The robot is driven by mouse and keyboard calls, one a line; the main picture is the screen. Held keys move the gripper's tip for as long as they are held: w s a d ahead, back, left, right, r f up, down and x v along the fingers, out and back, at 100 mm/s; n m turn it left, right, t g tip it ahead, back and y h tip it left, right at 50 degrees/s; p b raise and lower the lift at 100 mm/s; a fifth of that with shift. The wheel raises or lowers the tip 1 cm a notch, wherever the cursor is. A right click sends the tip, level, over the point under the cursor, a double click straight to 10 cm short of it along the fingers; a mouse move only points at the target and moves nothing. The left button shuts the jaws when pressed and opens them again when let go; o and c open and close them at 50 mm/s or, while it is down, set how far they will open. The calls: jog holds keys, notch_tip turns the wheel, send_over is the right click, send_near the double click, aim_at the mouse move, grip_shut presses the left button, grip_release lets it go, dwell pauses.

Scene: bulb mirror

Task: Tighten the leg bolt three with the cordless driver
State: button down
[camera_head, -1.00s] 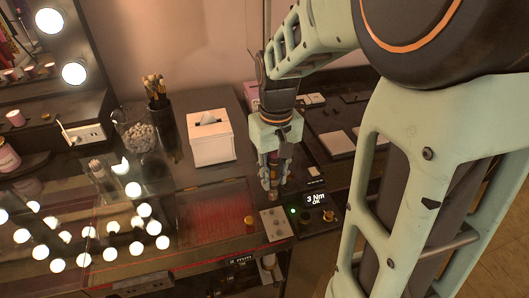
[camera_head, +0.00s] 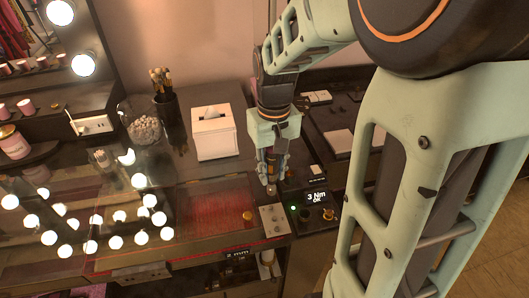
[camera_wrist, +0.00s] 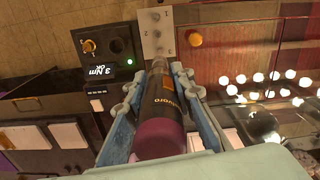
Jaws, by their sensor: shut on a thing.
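The cordless driver (camera_wrist: 163,115) is dark with a purple-red end and points at the bolt plate. My gripper (camera_wrist: 157,95) is shut on its body, one finger on each side. In the head view my gripper (camera_head: 272,176) hangs at the back edge of the light bolt plate (camera_head: 274,219), with the driver's lower end below the fingers. In the wrist view the bolt plate (camera_wrist: 153,20) carries the numbers 1, 2 and 3. The driver's nose lies over its end near the 3. The bolt under the nose is hidden, and contact cannot be told.
A display box (camera_head: 316,200) reads "3 Nm OK" with a green light, beside the plate. A white tissue box (camera_head: 213,133), a jar (camera_head: 142,130) and a brush cup (camera_head: 166,106) stand behind. A glossy tabletop with bulb reflections lies left.

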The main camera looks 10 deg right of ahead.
aim_at(271, 187)
jog(key=shift+f+b, duration=2.1)
jog(key=shift+f, duration=0.8)
jog(key=shift+s+f+b, duration=0.1)
jog(key=shift+f+b, duration=0.7)
jog(key=shift+f, duration=0.45)
jog(key=shift+r+p, duration=0.9)
jog(key=shift+r, duration=0.05)
dwell(1.7)
jog(key=shift+r+p, duration=1.7)
jog(key=shift+r, duration=0.55)
